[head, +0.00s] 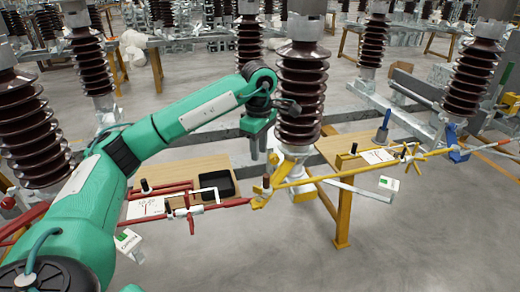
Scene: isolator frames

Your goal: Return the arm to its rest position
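My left arm (175,130), green with white panels, reaches from the lower left to the middle of the head view. Its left gripper (259,150) hangs fingers down in front of a brown ribbed insulator column (302,95). It appears above and behind the red and yellow bars. The fingers are small and dark against the background, so I cannot tell if they are open or shut. I see nothing clearly held in them. My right arm and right gripper are not in view.
A red bar (225,203) and a yellow bar (330,176) cross the front. Wooden tables (185,173) stand behind them, the left one with a black tray (232,186). A blue-handled tool (383,127) stands on the right table. More insulators surround the arm. Grey floor shows at lower right.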

